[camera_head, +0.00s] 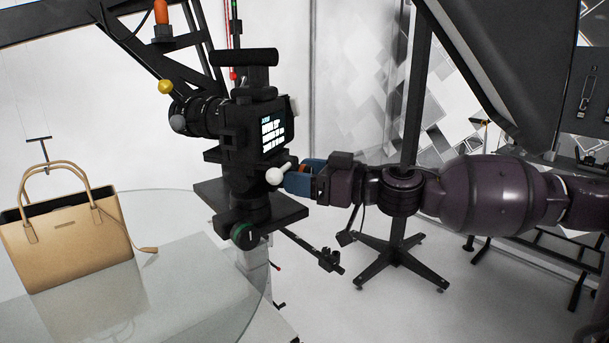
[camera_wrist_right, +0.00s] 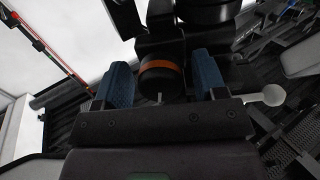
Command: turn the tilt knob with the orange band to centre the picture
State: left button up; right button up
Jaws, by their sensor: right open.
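The tilt knob (camera_wrist_right: 160,79) is black with an orange band, seen in the right wrist view between my right gripper's two blue fingers. In the head view only a small bit of orange shows beside the blue fingertips, and the rest of the knob is hidden. My right gripper (camera_wrist_right: 162,86) is open, with one finger on each side of the knob and visible gaps between. In the head view it (camera_head: 291,180) reaches in from the right to the camera's side. The black camera (camera_head: 250,125) sits on its mount, its lit screen showing white text. My left gripper is not in view.
A white-balled handle (camera_head: 276,176) stands out close to my right gripper; it also shows in the wrist view (camera_wrist_right: 270,95). A glass turntable (camera_head: 190,240) with a tan handbag (camera_head: 75,240) is at the left. A wheeled black stand (camera_head: 400,245) is behind my right arm.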

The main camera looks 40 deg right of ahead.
jog(key=shift+c, duration=0.2)
jog(key=c, duration=0.9)
jog(key=shift+n, duration=0.3)
